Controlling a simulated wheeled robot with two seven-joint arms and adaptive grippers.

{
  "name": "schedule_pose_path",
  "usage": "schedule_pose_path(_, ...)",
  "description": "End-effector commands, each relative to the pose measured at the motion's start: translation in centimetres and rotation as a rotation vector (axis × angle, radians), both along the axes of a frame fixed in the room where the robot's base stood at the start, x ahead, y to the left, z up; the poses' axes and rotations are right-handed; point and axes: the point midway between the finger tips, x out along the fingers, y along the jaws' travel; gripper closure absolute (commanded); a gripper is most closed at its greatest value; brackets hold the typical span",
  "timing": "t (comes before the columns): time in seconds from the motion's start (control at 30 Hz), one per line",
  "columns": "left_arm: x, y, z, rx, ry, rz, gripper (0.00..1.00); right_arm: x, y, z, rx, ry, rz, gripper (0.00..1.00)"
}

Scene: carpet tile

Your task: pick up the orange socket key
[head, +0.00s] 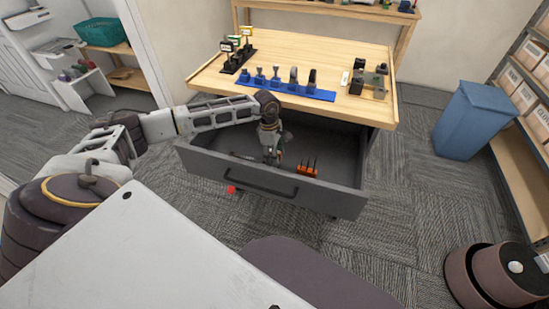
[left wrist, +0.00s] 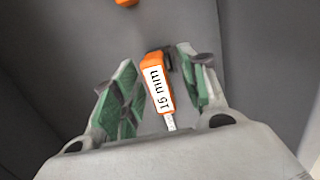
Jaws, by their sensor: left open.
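The orange socket key (left wrist: 157,85) lies in the grey drawer, with a white label reading "15 mm" and a pale metal shaft toward the bottom of the left wrist view. My left gripper (left wrist: 155,60) is open, with its green-padded fingers on either side of the key. A gap shows on the left; the right finger is very close, and I cannot tell if it touches. In the head view my left gripper (head: 271,156) reaches down into the open drawer (head: 265,188) and largely hides the key. My right gripper is not in view.
An orange piece with several dark prongs (head: 307,168) sits in the drawer, right of my gripper. The drawer walls are close around. Above is a wooden workbench (head: 330,50) with a blue rack (head: 290,91). A blue bin (head: 474,120) stands at right.

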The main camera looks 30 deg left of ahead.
Motion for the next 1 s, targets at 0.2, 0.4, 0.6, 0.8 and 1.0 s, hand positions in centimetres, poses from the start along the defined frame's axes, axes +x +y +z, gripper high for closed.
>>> schedule_pose_path(0.2, 0.0, 0.0, 0.0, 0.000, 0.000, 0.000, 0.78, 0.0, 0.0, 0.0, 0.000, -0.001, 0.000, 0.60)
schedule_pose_path(0.4, 0.0, 0.0, 0.0, 0.000, 0.000, 0.000, 1.00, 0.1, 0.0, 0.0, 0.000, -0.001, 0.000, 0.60)
schedule_pose_path(0.6, 0.0, 0.0, 0.1, 0.000, -0.001, 0.000, 1.00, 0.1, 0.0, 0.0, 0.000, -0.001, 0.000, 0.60)
schedule_pose_path(0.8, 0.0, 0.0, 0.2, 0.000, -0.001, 0.000, 1.00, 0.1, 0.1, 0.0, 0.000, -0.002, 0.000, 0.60)
schedule_pose_path(1.0, 0.1, 0.0, 1.1, 0.001, -0.003, 0.000, 1.00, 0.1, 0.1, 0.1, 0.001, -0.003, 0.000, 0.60)
